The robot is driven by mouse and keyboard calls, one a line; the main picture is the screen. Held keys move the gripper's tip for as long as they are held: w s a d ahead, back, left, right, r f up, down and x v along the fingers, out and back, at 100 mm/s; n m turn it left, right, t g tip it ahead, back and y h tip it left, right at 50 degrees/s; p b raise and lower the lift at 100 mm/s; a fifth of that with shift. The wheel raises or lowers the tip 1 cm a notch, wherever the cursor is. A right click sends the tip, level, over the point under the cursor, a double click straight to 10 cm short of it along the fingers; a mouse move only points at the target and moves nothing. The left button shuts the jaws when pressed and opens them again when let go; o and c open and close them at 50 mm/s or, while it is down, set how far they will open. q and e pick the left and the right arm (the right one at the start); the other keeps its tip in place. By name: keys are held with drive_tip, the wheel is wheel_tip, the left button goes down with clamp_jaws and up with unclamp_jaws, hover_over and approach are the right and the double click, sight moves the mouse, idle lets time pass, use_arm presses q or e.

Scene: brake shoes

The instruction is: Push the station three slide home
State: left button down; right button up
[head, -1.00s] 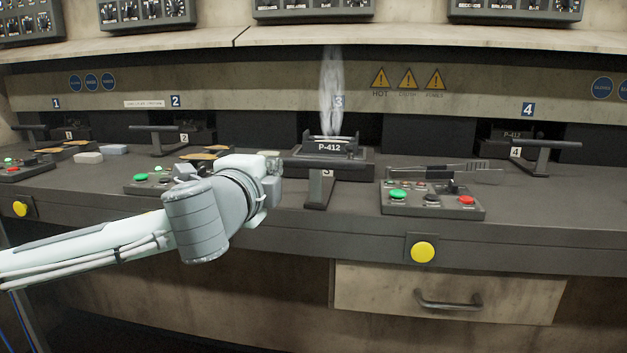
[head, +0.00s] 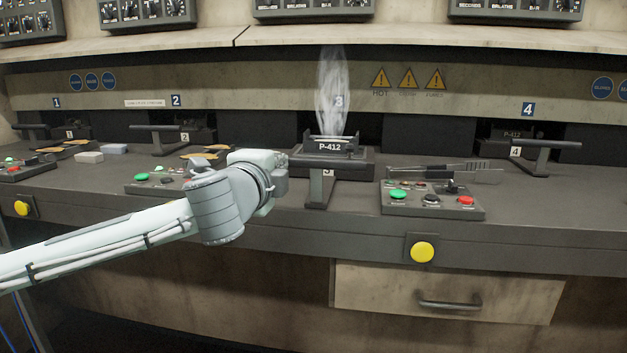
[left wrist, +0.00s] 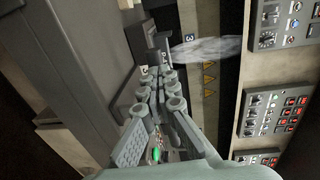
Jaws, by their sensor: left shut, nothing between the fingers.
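The station three slide (head: 331,151) is a dark block marked P-412, with a crossbar handle (head: 345,164) in front on a stem. In the left wrist view, the gripper fingers (left wrist: 159,82) are shut and empty, pointing towards the slide (left wrist: 150,48). My right gripper is not in view.
A button box (head: 432,199) and a tool with a dark handle (head: 440,172) lie right of the slide. Another button box (head: 150,183) is left, partly behind my arm. A yellow button (head: 422,252) is on the bench front. Station four's handle (head: 540,144) is farther right.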

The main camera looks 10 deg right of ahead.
use_arm(q)
drive_tip(key=shift+r+p+x, duration=0.15)
drive_tip(key=shift+p+x, duration=0.15)
drive_tip(key=shift+x, duration=1.35)
drive_tip(key=shift+r+p+x, duration=0.2)
drive_tip(key=shift+p+x, duration=0.15)
drive_tip(key=shift+x, duration=1.3)
drive_tip(key=shift+r+p+x, duration=0.15)
drive_tip(key=shift+p+x, duration=0.15)
drive_tip(key=shift+x, duration=1.35)
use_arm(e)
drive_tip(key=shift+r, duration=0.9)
use_arm(q)
drive_tip(key=shift+w, duration=0.1)
drive_tip(key=shift+r+p+x, duration=0.15)
drive_tip(key=shift+p+x, duration=0.15)
drive_tip(key=shift+x, duration=1.35)
drive_tip(key=shift+r+p+x, duration=0.2)
drive_tip(key=shift+p+x, duration=0.15)
drive_tip(key=shift+x, duration=1.3)
drive_tip(key=shift+r+p+x, duration=0.15)
drive_tip(key=shift+p+x, duration=0.15)
drive_tip(key=shift+x, duration=1.35)
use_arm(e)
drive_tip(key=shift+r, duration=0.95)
use_arm(q)
drive_tip(key=shift+w+r, duration=0.1)
drive_tip(key=shift+w, duration=0.05)
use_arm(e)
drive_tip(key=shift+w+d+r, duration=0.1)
